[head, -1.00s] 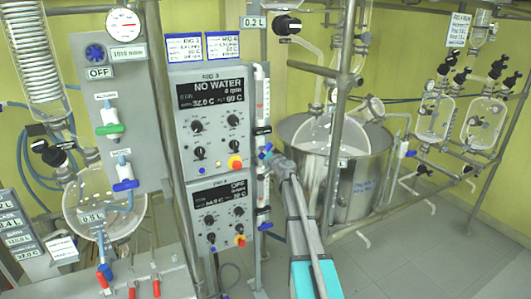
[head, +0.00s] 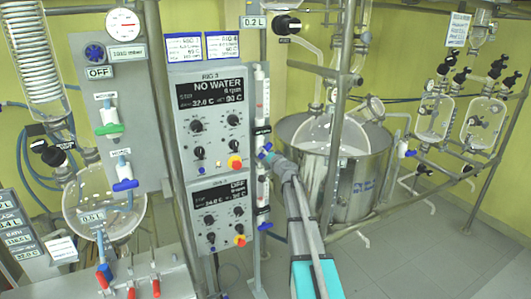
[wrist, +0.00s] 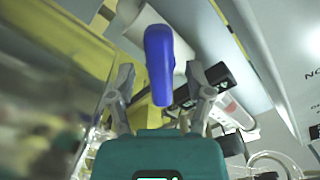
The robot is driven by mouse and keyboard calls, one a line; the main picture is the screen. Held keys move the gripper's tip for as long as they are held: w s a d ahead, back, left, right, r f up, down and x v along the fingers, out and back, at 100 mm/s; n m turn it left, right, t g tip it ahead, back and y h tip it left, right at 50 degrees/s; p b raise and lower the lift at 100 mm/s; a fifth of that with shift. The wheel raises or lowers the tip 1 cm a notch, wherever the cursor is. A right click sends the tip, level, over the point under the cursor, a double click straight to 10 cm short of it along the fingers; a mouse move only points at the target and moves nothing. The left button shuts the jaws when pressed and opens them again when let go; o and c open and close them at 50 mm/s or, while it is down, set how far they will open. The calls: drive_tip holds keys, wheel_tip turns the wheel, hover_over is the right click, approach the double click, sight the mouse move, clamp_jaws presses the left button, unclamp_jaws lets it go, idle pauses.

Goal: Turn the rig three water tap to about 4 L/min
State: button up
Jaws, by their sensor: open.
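The rig three panel (head: 208,117) reads NO WATER on its display. To its right stands a slim upright water flow meter tube (head: 261,95). A blue tap handle (head: 265,150) sits below this tube, partly hidden by my gripper (head: 270,157). In the wrist view the blue tap handle (wrist: 159,65) points down between the two grey fingers of my gripper (wrist: 159,82). The fingers are spread, with a gap on each side of the handle. I cannot tell the exact flow reading.
A second tap with a blue handle (head: 264,226) is lower on the same column. The rig four panel (head: 221,213) is under the rig three panel. A large steel vessel (head: 360,185) and metal poles stand right of my arm. Grey floor is free at the lower right.

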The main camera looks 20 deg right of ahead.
drive_tip(key=s, duration=1)
drive_tip(key=shift+s+d, duration=0.15)
drive_tip(key=shift+s, duration=0.25)
idle(0.4)
drive_tip(key=s+a+f+n+g+y, duration=0.2)
drive_tip(key=s+a+f+n+g, duration=0.15)
drive_tip(key=a, duration=0.45)
drive_tip(key=s+a+f+n+g+y, duration=0.2)
drive_tip(key=s+a+f+g, duration=0.15)
drive_tip(key=a, duration=0.45)
drive_tip(key=s+a+f+n+g+y, duration=0.2)
drive_tip(key=s+a+f, duration=0.2)
drive_tip(key=a, duration=0.4)
drive_tip(key=s+a+f+g+h, duration=0.1)
drive_tip(key=s+f+g+h, duration=0.2)
drive_tip(key=s, duration=0.6)
drive_tip(key=s+a+f+g+h, duration=0.2)
drive_tip(key=s+g, duration=0.4)
drive_tip(key=s, duration=0.3)
wheel_tip(320, 180, down, 3)
drive_tip(key=shift+s+a+r+h, duration=0.2)
drive_tip(key=shift+s+h, duration=0.05)
drive_tip(key=shift+h, duration=0.55)
drive_tip(key=shift+n, duration=0.25)
